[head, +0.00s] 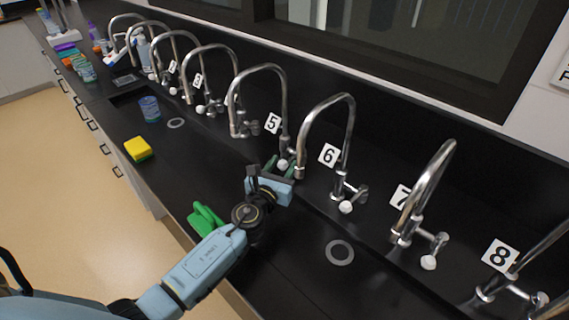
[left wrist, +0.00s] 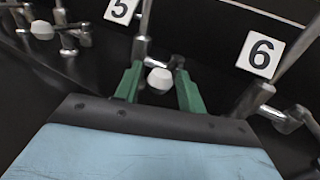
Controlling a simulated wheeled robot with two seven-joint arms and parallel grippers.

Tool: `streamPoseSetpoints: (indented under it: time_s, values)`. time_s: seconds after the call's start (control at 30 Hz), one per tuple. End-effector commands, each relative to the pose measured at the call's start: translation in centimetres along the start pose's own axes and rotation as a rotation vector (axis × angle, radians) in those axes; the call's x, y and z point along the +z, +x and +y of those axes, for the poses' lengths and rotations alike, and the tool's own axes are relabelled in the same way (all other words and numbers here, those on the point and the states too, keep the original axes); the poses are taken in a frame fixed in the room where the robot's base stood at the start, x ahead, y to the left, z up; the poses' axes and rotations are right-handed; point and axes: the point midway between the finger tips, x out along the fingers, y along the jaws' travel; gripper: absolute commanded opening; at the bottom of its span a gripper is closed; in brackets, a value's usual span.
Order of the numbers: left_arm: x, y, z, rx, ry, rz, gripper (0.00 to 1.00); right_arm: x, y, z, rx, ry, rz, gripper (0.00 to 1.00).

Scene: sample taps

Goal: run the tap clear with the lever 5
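Tap 5 (head: 284,105) is a steel gooseneck just right of its white number 5 card (head: 272,123), against the back of the black counter. Its lever ends in a white knob (head: 282,165), low at the tap's foot. My left gripper (head: 279,168) is at this knob, its green fingers apart. In the left wrist view the knob (left wrist: 159,78) shows between the open fingertips, with a gap on each side; I see no grip on it. No water shows at the spout. My right gripper is out of view.
Tap 6 (head: 350,140) with its own white knob (head: 346,207) stands close on the right, then taps 7 and 8. More taps line up to the left. A yellow sponge (head: 138,146), a blue cup (head: 150,109) and a green object (head: 204,219) are on the counter's near side.

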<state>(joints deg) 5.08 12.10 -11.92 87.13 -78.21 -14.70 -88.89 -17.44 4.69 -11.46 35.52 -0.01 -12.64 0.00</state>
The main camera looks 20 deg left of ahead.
Motion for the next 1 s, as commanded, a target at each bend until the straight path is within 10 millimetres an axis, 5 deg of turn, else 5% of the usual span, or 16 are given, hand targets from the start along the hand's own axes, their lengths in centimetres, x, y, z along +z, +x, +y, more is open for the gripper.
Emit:
streamPoseSetpoints:
  time_s: [0.8,1.0]
  values:
    - [0.0,0.0,-6.7,-0.001,-0.002,0.000,0.40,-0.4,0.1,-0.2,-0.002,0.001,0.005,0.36]
    - [0.0,0.0,-6.4,0.000,0.000,0.000,0.40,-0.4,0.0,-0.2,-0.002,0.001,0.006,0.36]
